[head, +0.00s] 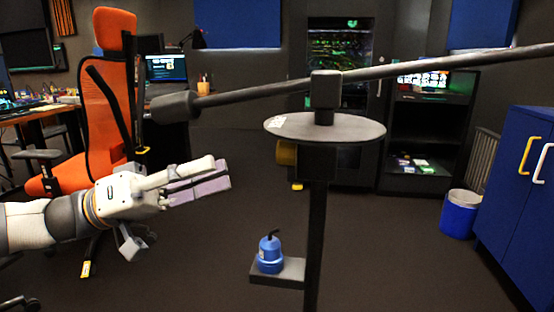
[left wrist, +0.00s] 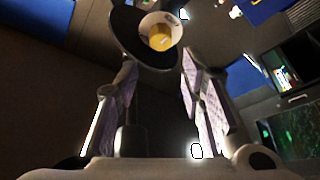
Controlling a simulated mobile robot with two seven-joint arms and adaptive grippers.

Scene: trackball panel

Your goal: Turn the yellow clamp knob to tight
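The yellow clamp knob (head: 286,152) sits on the left side of the dark stand, just under a round grey plate (head: 345,126). In the left wrist view the knob (left wrist: 160,38) shows beyond the fingertips, with a pale ring around it. My left gripper (head: 224,176) is left of the knob and slightly lower, its fingers pointing right, with a clear gap to the knob. In the left wrist view its two fingers (left wrist: 158,64) are spread apart with nothing between them. The right gripper is in neither view.
A long dark bar (head: 440,68) crosses the stand's top, its thick end (head: 174,107) above my left gripper. A blue object (head: 270,253) sits on a low ledge of the post. An orange chair (head: 112,90) stands behind my left arm. A blue cabinet (head: 520,200) is at right.

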